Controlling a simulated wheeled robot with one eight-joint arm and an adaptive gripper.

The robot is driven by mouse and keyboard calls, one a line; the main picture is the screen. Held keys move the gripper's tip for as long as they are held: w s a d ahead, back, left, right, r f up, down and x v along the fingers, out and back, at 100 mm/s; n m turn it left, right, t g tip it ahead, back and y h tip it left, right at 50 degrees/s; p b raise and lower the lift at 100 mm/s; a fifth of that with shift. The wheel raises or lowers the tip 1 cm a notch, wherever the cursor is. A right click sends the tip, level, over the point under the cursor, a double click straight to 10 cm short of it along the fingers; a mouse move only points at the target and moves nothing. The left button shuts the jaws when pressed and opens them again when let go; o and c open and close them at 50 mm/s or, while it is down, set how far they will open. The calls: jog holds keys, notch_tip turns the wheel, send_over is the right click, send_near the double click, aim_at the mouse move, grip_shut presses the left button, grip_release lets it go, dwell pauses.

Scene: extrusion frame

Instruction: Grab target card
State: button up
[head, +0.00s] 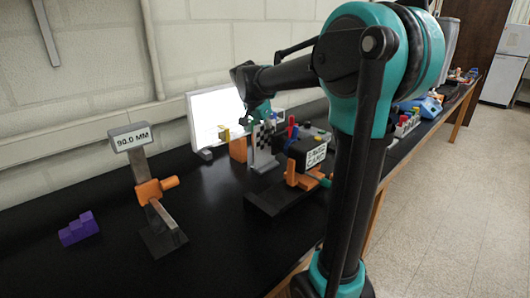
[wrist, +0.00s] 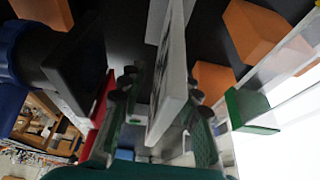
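The target card (head: 263,138) is a thin upright white panel with a black-and-white checker face, standing on the table in the head view. In the wrist view the card (wrist: 168,85) shows nearly edge-on, with part of its dark pattern visible. My gripper (head: 258,110) is right above the card in the head view, its fingers hard to make out there. In the wrist view my gripper (wrist: 160,88) is open, with one finger on each side of the card. The left finger is apart from it; the right finger is close to it, and I cannot tell if they touch.
A black camera box (head: 303,150) on an orange mount stands right of the card. An orange block (head: 238,149) and a bright white panel (head: 214,115) stand at its left. A 90.0 MM gauge (head: 150,188) and purple steps (head: 79,229) are farther left.

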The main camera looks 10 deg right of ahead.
jog(key=shift+f, duration=0.1)
grip_shut()
dwell(0.7)
